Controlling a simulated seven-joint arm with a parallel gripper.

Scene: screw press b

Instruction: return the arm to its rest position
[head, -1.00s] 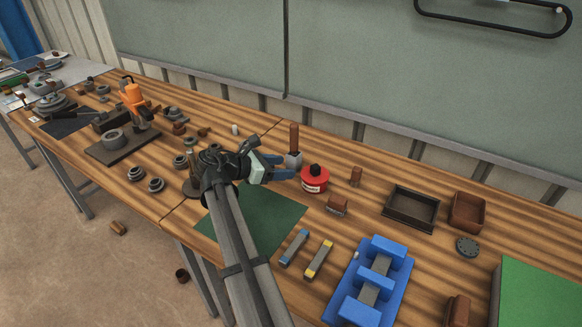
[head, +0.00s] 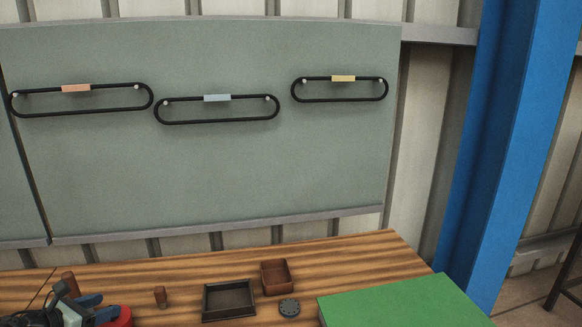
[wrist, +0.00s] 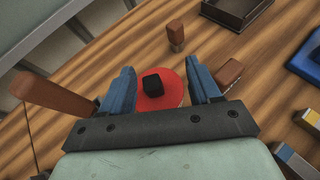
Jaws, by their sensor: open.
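My gripper (head: 104,306) shows at the lower left of the head view, just above the wooden bench. In the wrist view my gripper (wrist: 160,72) has its two blue fingers spread apart with nothing clamped between them. A round red container (wrist: 172,88) with a black cap shows beyond and between the fingers; I cannot tell whether a finger touches it. In the head view the red container (head: 122,317) is partly hidden by my gripper and cut by the frame's lower edge. Most of my arm is out of view.
A brown upright handle (wrist: 48,92) stands close left of my gripper. A wall board (head: 220,170) with belts rises behind the bench.

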